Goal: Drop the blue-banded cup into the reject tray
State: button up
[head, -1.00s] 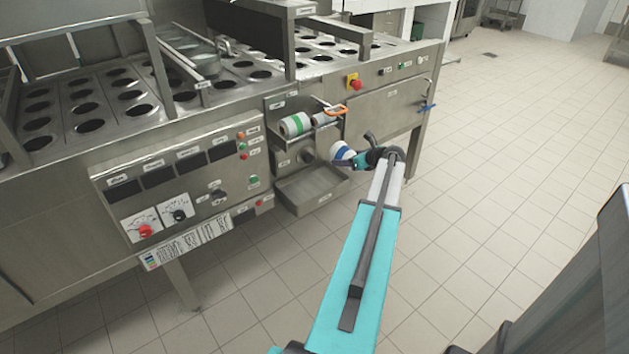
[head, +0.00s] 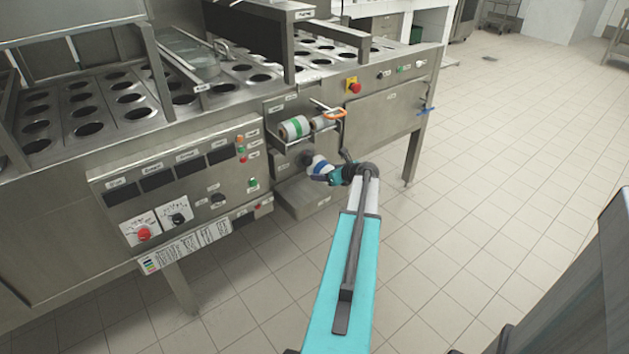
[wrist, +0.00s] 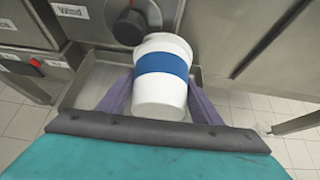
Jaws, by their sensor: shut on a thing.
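The white cup with a blue band (head: 319,167) is in my gripper (head: 330,173), in front of the machine's front panel. The cup also shows in the wrist view (wrist: 162,60), between the two purple fingers of my gripper (wrist: 160,84), which press on its sides. The metal tray (head: 303,203) juts from the machine low down, below the cup. In the wrist view the tray's rim and floor (wrist: 90,88) show behind and to the left of the cup. The cup hides much of the tray. The tray's label is too small to read.
A dark knob (wrist: 131,27) on the panel is close behind the cup. The tiled floor (head: 470,220) at right is clear.

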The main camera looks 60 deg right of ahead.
jog(key=shift+w+a+f, duration=1.35)
jog(key=shift+w, duration=0.05)
jog(key=o, duration=1)
jog(key=shift+o, duration=0.2)
jog(key=shift+s, duration=0.1)
jog(key=v, duration=1.2)
